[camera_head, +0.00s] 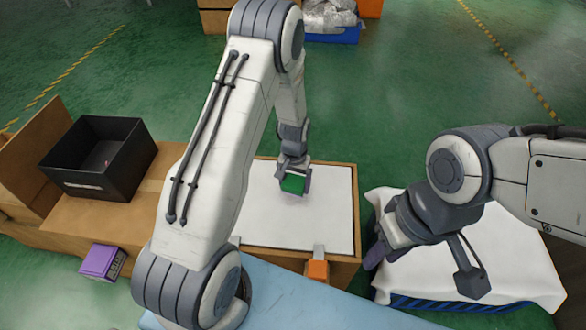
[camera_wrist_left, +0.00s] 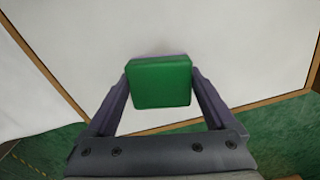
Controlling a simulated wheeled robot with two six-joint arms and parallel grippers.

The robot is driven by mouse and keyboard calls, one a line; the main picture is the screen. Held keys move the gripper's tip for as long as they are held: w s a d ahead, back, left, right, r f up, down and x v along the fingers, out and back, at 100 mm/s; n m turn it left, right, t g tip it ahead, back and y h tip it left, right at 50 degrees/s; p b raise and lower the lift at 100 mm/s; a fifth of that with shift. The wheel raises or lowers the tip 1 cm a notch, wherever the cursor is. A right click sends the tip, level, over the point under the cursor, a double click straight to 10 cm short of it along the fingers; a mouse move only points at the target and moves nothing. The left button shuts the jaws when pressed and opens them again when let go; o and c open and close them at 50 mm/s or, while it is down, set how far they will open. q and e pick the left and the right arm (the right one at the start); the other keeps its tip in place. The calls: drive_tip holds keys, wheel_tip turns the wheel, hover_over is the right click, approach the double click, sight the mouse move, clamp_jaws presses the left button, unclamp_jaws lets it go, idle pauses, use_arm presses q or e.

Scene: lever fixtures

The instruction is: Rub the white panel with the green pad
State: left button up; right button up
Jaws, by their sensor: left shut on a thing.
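The white panel (camera_head: 268,228) lies flat in a wooden frame in the middle of the head view. It also fills much of the left wrist view (camera_wrist_left: 60,70). My left gripper (camera_head: 294,182) is shut on the green pad (camera_head: 293,184), which shows between its fingers in the left wrist view (camera_wrist_left: 160,82). The pad is over the upper right part of the panel; I cannot tell whether it touches the surface. My right gripper (camera_head: 376,254) is to the right of the panel, over a white cloth, and its jaw opening is unclear.
A black open box (camera_head: 98,158) stands on a wooden surface at the left, with a purple box (camera_head: 102,262) below it. An orange block (camera_head: 317,270) sits at the panel's front edge. The white cloth (camera_head: 500,262) covers a blue crate at the right.

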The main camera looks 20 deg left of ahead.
sight(294, 182)
use_arm(q)
drive_tip(key=shift+r+p, duration=1.6)
drive_tip(key=shift+r, duration=0.5)
